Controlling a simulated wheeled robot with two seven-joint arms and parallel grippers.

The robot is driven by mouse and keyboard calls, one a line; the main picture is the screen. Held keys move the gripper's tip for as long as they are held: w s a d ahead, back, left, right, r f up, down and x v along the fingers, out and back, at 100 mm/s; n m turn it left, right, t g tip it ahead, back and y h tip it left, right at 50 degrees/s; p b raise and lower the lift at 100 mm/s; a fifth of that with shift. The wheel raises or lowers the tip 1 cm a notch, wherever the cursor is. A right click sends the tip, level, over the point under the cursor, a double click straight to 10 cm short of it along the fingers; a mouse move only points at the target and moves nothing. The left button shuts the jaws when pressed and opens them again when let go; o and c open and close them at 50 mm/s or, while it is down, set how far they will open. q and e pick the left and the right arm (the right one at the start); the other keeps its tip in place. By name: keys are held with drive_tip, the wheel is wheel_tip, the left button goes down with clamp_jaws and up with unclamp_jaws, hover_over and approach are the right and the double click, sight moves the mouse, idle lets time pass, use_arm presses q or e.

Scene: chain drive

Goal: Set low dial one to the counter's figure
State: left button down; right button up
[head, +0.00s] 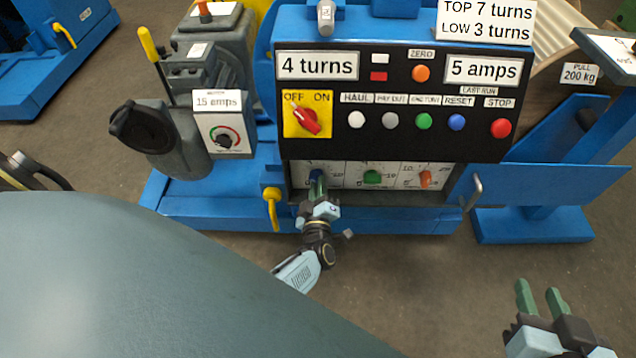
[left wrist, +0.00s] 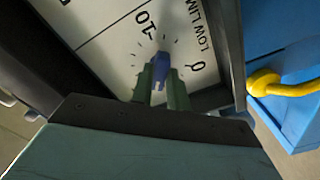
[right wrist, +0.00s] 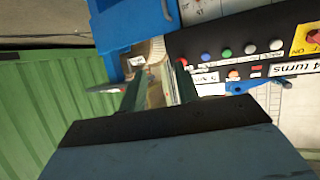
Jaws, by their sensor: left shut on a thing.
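Low dial one is the blue knob (head: 315,174) at the left of the low dial panel under the black console. It also shows in the left wrist view (left wrist: 160,66), on a white scale with 0, 10 and "LOW LIM" lettering. My left gripper (head: 317,186) is shut on this blue knob, its green fingers on either side (left wrist: 160,88). The exact pointer reading cannot be told. The counter (head: 318,66) on the console reads "4 turns". My right gripper (head: 541,292) is open and empty, low at the right, away from the console.
A green dial (head: 372,177) and an orange dial (head: 425,179) sit right of the blue one. A sign (head: 487,22) reads TOP 7 turns, LOW 3 turns. A yellow hook (head: 272,205) and a grey handle (head: 474,190) flank the panel. Floor is clear between the grippers.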

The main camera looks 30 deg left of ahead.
use_arm(q)
drive_tip(key=c, duration=1.4)
unclamp_jaws()
drive_tip(key=shift+o, duration=0.2)
